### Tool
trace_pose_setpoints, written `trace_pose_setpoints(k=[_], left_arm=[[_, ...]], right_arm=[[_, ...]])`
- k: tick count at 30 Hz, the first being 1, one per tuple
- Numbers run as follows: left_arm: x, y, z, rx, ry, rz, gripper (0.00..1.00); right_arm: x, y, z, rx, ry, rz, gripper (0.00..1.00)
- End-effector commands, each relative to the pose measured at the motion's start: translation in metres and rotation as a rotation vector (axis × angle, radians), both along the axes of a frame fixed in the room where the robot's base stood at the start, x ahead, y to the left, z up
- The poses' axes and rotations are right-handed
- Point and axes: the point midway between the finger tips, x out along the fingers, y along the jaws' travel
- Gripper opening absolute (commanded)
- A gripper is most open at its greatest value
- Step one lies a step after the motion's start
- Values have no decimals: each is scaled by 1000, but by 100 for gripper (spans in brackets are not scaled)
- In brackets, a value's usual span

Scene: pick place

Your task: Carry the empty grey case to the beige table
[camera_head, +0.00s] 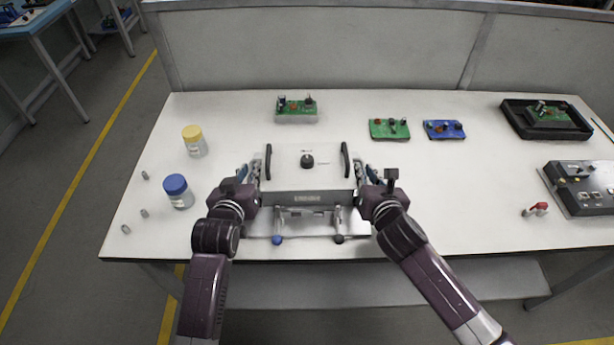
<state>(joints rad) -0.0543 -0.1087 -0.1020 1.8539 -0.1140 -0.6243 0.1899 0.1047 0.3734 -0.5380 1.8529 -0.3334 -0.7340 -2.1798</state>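The grey case (307,180) sits at the front middle of the pale table (440,200). It has a light top, a black knob in the middle and a black bar handle on each side. Its lid side faces up, so I cannot see inside. My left gripper (255,174) is at the case's left side, close to the left handle. My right gripper (361,172) is at its right side, close to the right handle. The fingers are small and partly hidden by my wrists, so I cannot tell whether they grip it.
A metal plate with two knobbed levers (308,222) lies at the front edge by the case. Yellow-lidded (194,141) and blue-lidded (178,191) jars stand left. Circuit boards (390,128), a black tray (546,119) and a control box (583,187) occupy the back and right.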

Motion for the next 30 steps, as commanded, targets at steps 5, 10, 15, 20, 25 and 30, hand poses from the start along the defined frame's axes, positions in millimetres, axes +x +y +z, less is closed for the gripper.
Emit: trace_pose_setpoints(k=[5,10,15,20,25,30], left_arm=[[1,0,0,0,-1,0,17],[1,0,0,0,0,0,11],[1,0,0,0,0,0,0],[1,0,0,0,0,0,0],[1,0,-1,0,0,0,0],[1,0,3,0,-5,0,0]], right_arm=[[1,0,0,1,0,1,13],[1,0,0,0,0,1,6],[1,0,0,0,0,0,0],[1,0,0,0,0,0,0],[1,0,0,0,0,0,0],[1,0,3,1,-4,0,0]])
